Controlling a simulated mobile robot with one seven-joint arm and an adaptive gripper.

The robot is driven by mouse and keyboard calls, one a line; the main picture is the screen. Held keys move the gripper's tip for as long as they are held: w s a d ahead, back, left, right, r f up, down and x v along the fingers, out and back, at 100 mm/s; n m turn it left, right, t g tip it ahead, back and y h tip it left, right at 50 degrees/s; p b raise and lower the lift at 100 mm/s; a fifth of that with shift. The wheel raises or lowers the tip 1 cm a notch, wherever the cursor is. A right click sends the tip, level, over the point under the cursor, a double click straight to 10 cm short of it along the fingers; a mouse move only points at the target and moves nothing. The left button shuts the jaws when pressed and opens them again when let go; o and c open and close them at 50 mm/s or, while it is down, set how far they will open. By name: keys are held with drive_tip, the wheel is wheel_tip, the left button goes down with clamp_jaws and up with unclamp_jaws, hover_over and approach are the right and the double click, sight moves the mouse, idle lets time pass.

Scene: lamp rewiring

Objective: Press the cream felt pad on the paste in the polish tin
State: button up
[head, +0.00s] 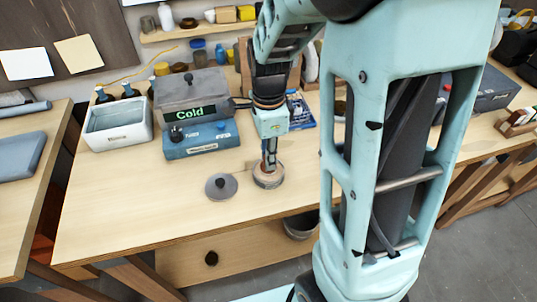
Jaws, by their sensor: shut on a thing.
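The polish tin (268,182) is a round, low, open tin near the front middle of the workbench. My gripper (269,165) points straight down at the tin, with its fingertips at or just inside the rim. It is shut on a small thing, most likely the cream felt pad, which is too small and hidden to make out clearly. The paste is mostly hidden by the fingers and rim. I cannot tell whether the pad touches the paste. A dark round lid with a knob (221,187) lies on the bench just left of the tin.
A grey-blue device with a "Cold" display (197,115) and a white bin (119,125) stand behind to the left. A blue tray of small parts (300,112) lies behind my gripper. The bench (140,210) is clear at front left.

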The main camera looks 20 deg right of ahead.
idle(0.5)
wheel_tip(320, 180, up, 7)
drive_tip(key=p, duration=0.6)
drive_tip(key=shift+s, duration=0.1)
idle(0.8)
